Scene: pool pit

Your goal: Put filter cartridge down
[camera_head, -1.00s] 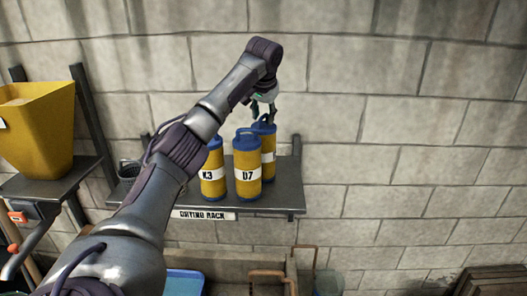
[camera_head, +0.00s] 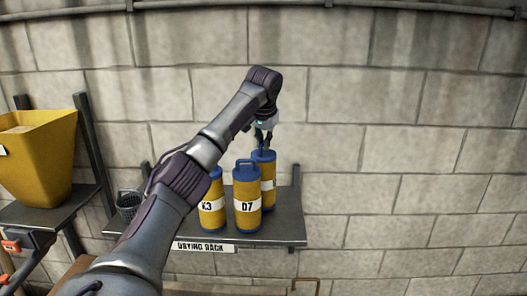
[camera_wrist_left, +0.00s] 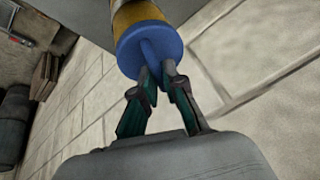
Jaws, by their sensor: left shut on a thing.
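The filter cartridge (camera_head: 267,172) in my left gripper is a yellow cylinder with blue caps and a white band. It is upright on or just above the drying rack shelf (camera_head: 285,232), behind the D7 cartridge, which hides part of it. My left gripper (camera_head: 263,146) is shut on the handle at its top; in the left wrist view the fingers (camera_wrist_left: 158,78) close at the blue cap (camera_wrist_left: 150,48). The D7 cartridge (camera_head: 247,190) and the K3 cartridge (camera_head: 211,212) stand on the shelf in front and to the left. My right gripper is not in view.
A dark mesh basket (camera_head: 129,203) is at the shelf's left end. A yellow hopper (camera_head: 38,160) stands on another shelf at the left. The drying rack's right end is bare, with the block wall (camera_head: 400,160) behind.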

